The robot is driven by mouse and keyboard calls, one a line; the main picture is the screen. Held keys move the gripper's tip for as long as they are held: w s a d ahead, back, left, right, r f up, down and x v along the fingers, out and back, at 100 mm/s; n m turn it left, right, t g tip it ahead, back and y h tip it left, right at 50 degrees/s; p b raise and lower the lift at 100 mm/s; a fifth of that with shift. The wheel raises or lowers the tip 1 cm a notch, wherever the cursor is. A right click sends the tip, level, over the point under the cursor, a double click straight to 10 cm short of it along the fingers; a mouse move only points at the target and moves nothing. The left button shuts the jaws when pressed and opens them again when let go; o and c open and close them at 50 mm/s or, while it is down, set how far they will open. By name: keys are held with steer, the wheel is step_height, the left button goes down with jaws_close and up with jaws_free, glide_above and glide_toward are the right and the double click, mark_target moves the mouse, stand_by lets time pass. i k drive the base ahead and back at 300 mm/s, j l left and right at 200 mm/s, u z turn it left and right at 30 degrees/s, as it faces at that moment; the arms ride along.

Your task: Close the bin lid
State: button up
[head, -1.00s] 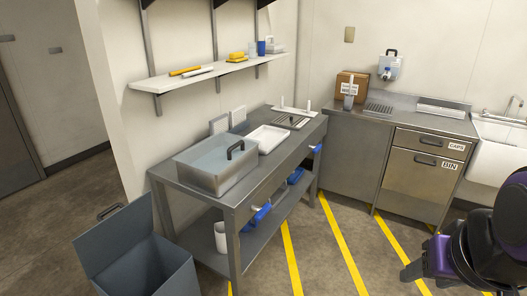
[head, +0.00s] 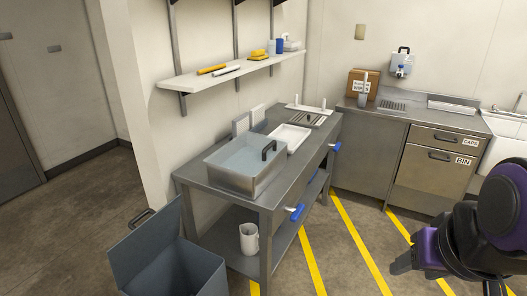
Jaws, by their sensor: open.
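The grey bin (head: 185,275) stands on the floor at the lower left of the head view, cut off by the bottom edge. Its lid (head: 146,241) is up, tilted back to the left, with a dark handle (head: 141,217) at its far edge. The bin's mouth is open. My gripper (head: 446,278) is at the lower right, dark, below my purple and black arm. Its fingers are apart with nothing seen between them. It is far to the right of the bin and touches nothing that I can see.
A steel table (head: 228,200) stands right beside the bin, bearing a clear-sided tub (head: 240,180) and a white tray (head: 282,143). A white jug (head: 249,239) is on its lower shelf. Open floor with yellow stripes (head: 358,243) lies between table and my arm.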

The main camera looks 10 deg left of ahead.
mark_target(130, 256)
steer(key=k+j, duration=0.1)
steer(key=j, duration=2.45)
steer(key=k, duration=0.05)
